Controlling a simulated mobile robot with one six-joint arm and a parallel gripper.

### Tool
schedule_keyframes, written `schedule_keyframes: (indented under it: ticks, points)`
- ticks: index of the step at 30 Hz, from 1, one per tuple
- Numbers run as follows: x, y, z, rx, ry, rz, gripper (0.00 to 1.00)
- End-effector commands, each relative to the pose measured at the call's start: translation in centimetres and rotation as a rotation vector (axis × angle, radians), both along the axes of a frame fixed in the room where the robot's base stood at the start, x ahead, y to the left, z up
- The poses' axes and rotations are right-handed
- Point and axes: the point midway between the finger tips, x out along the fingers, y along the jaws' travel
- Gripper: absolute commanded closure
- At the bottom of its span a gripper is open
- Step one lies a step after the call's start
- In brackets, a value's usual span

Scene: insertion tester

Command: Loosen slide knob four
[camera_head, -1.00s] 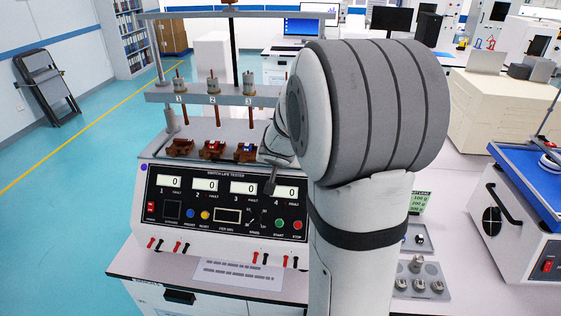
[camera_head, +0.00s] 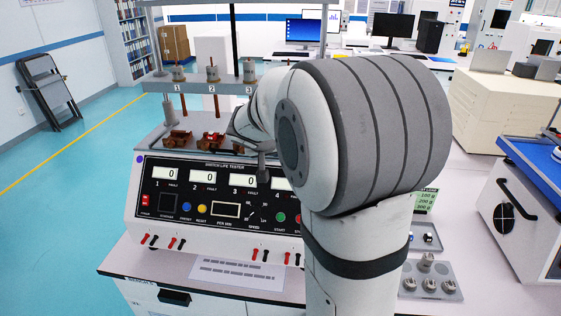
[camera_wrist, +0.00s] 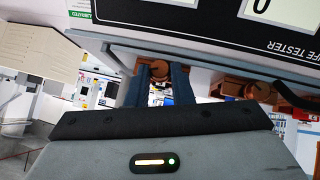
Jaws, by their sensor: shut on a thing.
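The switch life tester (camera_head: 150,190) stands on the bench, with brown slide fixtures on its deck. Fixture one (camera_head: 178,138) and fixture two (camera_head: 210,139) show in the head view; my arm hides the others and my fingertips. In the wrist view, which looks turned upside down, my gripper (camera_wrist: 158,82) has its two dark fingers on either side of a round brown knob (camera_wrist: 159,69). It is on the leftmost fixture there, which fits slide knob four. The jaws are shut on this knob. A second brown fixture (camera_wrist: 245,86) lies to its right, apart from the fingers.
Upright rods and a numbered crossbar (camera_head: 205,87) stand above the fixtures, close to my wrist. The tester's front panel carries displays and buttons. A tray of weights (camera_head: 430,283) sits on the bench at the right. A blue-topped machine (camera_head: 535,165) stands further right.

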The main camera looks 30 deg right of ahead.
Motion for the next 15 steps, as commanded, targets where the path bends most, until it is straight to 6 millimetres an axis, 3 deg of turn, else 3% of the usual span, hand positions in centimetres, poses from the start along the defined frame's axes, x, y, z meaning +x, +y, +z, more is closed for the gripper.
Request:
schedule_keyframes:
  ticks: [12, 13, 15]
  points:
    - [-0.03, 0.07, 0.0, -0.017, 0.015, -0.001, 1.0]
    - [-0.03, 0.07, 0.0, -0.017, 0.015, -0.001, 0.77]
    - [-0.02, 0.06, 0.0, -0.017, 0.015, -0.001, 0.72]
